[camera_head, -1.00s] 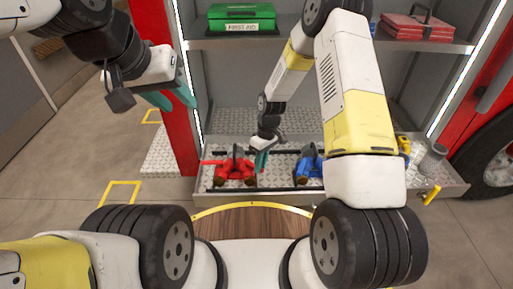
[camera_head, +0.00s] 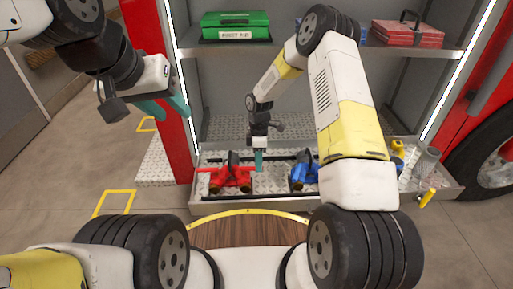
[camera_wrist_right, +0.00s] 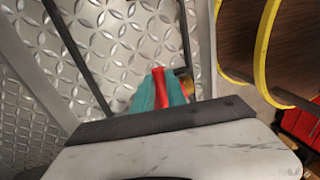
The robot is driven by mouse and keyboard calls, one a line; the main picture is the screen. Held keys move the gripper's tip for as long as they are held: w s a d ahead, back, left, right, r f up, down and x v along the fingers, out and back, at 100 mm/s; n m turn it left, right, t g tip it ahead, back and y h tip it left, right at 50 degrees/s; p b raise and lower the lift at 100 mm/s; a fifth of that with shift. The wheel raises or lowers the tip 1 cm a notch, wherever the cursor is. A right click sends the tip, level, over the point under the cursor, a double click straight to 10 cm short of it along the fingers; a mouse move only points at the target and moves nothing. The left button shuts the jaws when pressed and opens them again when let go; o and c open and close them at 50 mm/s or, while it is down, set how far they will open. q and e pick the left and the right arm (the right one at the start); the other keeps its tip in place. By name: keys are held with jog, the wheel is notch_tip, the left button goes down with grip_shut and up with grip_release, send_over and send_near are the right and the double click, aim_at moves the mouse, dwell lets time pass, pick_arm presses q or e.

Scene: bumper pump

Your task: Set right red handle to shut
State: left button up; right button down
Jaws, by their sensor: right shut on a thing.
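The red valve fitting (camera_head: 232,177) sits on the left of the shelf's low tread-plate tray, with a red handle on each side and a dark part on top. My right gripper (camera_head: 258,161) points down at the fitting's right side. In the right wrist view its teal fingers (camera_wrist_right: 160,91) are shut around a red piece, the right red handle (camera_wrist_right: 159,80); the fingers partly hide it. My left gripper (camera_head: 165,108) is open and empty, raised at the left by the red post, well away from the fitting.
A blue valve fitting (camera_head: 303,175) stands right of the red one on the tray (camera_head: 275,184). A yellow part (camera_head: 397,148) and a grey cylinder (camera_head: 427,162) are at the tray's right end. A green first-aid box (camera_head: 235,25) and red case (camera_head: 408,33) are on the shelf above.

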jog(key=shift+w, duration=0.15)
dwell(0.3)
jog(key=c, duration=1.3)
grip_release()
jog(key=shift+c, duration=0.2)
jog(key=shift+r, duration=0.1)
jog(key=v, duration=0.7)
jog(key=shift+r, duration=0.35)
